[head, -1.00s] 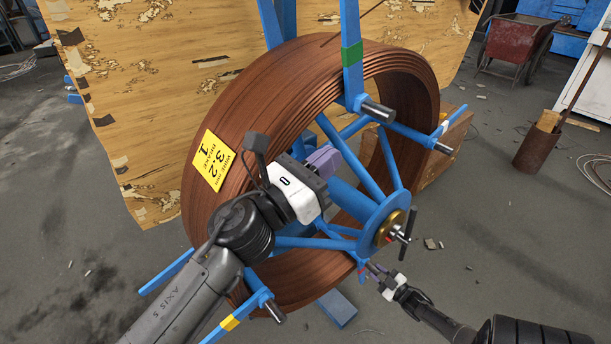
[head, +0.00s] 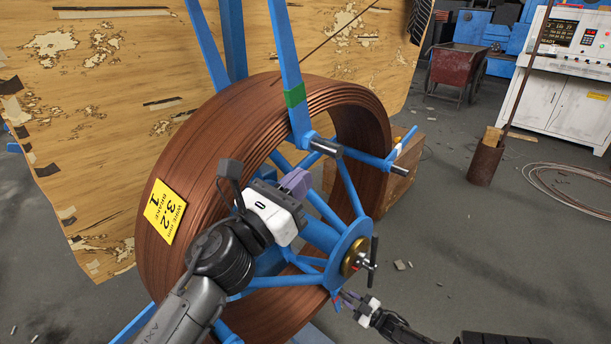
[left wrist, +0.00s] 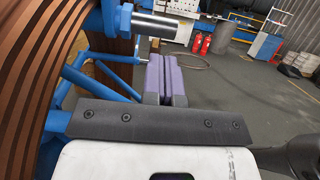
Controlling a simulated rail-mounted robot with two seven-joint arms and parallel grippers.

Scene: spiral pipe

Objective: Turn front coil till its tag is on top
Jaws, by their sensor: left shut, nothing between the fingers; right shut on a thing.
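The front coil (head: 350,105) is a thick ring of brown wire on a blue spoked reel. Its yellow tag (head: 165,212) sits on the outer face at the left side, not at the top. My left gripper (head: 296,182) is shut and empty, in front of the coil's opening near the spokes; its purple fingers (left wrist: 165,78) are together in the left wrist view, with the coil (left wrist: 45,60) at the left. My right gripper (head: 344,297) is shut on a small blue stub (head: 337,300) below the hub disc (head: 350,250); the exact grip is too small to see.
A blue arm with a green band (head: 294,95) crosses the coil's upper front. Steel-tipped bars (head: 325,147) stick out near the rim. A wooden panel (head: 100,130) stands behind. A cart (head: 457,72), a rusty tube (head: 485,163) and a white control cabinet (head: 560,80) stand at the right. Open floor lies between.

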